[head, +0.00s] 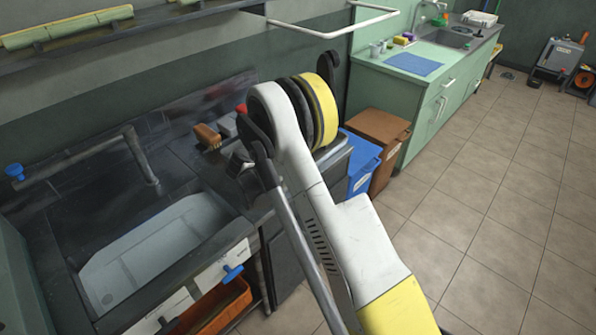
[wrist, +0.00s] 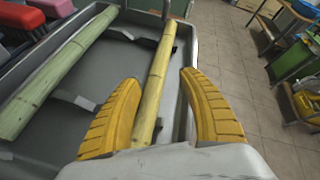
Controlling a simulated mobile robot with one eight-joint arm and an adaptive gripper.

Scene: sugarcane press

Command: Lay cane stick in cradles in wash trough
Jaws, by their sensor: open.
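In the wrist view, my gripper (wrist: 165,112) is open, with its two yellow fingers spread. A slim yellow-green cane stick (wrist: 156,80) lies lengthwise in a grey metal tray (wrist: 60,125), its near end showing between the fingers with gaps on both sides. A thicker green cane stick (wrist: 52,75) lies to the left in the same tray. Dark bracket-like supports (wrist: 75,99) show in the tray. In the head view, a basin with a pale bottom (head: 150,250), apparently the wash trough, looks empty. My gripper cannot be made out there.
A pipe with a blue handle (head: 14,171) stands over the basin's counter. A brown brush (head: 207,136) lies at its back. A blue bin (head: 361,160) and a brown bin (head: 378,140) stand right of it. A wall rack (head: 75,41) bears canes. The tiled floor at right is open.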

